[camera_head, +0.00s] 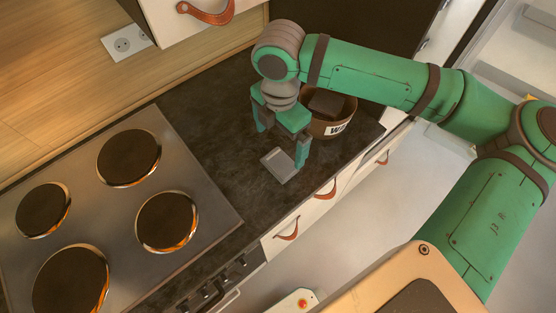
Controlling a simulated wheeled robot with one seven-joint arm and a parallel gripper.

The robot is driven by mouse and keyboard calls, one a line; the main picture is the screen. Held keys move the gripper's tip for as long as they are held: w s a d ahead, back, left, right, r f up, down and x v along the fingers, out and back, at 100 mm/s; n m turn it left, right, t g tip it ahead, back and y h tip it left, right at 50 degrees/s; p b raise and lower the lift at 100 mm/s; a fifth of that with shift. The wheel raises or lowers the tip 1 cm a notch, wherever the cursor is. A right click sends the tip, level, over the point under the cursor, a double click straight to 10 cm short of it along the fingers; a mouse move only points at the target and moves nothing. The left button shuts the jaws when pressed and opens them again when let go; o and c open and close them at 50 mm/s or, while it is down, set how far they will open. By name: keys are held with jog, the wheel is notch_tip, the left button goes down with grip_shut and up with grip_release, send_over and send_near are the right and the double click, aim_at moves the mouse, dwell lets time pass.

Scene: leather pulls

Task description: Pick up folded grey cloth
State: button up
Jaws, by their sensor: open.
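The folded grey cloth (277,166) is a small, flat, light grey square on the dark countertop, between the stove and the drawer fronts. My gripper (281,147) points down over it with its two green fingers apart. One finger is beyond the cloth's far side. The other overlaps the cloth's right edge in the picture. I cannot tell whether this finger touches the cloth. Nothing shows between the fingers.
A round brown bowl (347,119) with a white lettered label and a dark item inside stands just right of my gripper. A stove (203,205) with several round burners fills the left. Drawers with leather pulls (287,230) line the front edge. A wall socket (127,42) is behind.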

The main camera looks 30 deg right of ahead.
aim_at(280, 160)
notch_tip(280, 160, down, 3)
jog(key=shift+w+f, duration=0.15)
jog(key=f, duration=0.4)
jog(key=shift+s, duration=0.3)
jog(key=shift+a+f, duration=0.1)
jog(key=shift+f, duration=0.3)
jog(key=shift+w, duration=0.1)
jog(key=c, duration=1.1)
